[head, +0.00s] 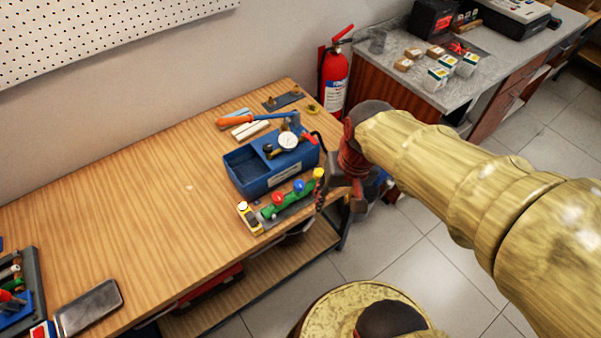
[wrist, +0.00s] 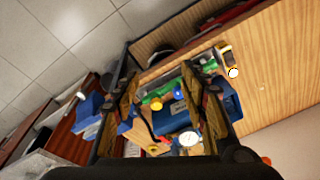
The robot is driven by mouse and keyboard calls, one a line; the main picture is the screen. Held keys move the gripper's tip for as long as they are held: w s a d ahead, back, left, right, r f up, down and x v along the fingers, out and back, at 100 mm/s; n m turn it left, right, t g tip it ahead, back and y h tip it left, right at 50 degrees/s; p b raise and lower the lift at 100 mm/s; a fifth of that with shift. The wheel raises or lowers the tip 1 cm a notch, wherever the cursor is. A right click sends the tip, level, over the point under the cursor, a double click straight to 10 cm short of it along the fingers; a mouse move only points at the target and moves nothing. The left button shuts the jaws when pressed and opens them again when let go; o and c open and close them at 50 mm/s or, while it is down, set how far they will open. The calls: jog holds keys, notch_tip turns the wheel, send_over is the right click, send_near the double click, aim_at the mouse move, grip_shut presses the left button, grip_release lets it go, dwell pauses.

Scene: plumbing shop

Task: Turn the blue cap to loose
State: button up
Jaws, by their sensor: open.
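A green manifold (head: 290,200) lies near the front edge of the wooden bench, with a blue cap (head: 299,186), a red cap (head: 278,198) and a yellow cap (head: 319,173) on it. My gripper (head: 338,195) is just right of the manifold's yellow end, at the bench's right end. In the wrist view, my gripper (wrist: 165,112) has its fingers apart, with the yellow cap (wrist: 156,104) and the blue cap (wrist: 178,93) showing between them. No cap is held. I cannot tell the blue cap's turn position.
A blue pump box (head: 255,185) with a white gauge (head: 288,141) stands right behind the manifold. Tools with orange and blue handles lie behind it. A red fire extinguisher (head: 333,75) stands beyond the bench.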

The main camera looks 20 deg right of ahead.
jog(key=w+f+m+g+y+p, duration=0.1)
jog(key=w+f+m+y+p, duration=0.3)
jog(key=w+f+m, duration=0.7)
jog(key=m+t, duration=0.1)
jog(key=m, duration=0.9)
send_near(299, 184)
jog(key=shift+h, duration=0.4)
jog(key=shift+a+b+x, duration=0.15)
jog(key=shift+b+x, duration=0.2)
jog(key=shift+x, duration=1.85)
jog(key=shift+a+b+x, duration=0.15)
jog(key=shift+b+x, duration=0.15)
jog(key=shift+x, duration=1.9)
jog(key=shift+r, duration=0.15)
jog(key=shift+c, duration=0.8)
grip_shut()
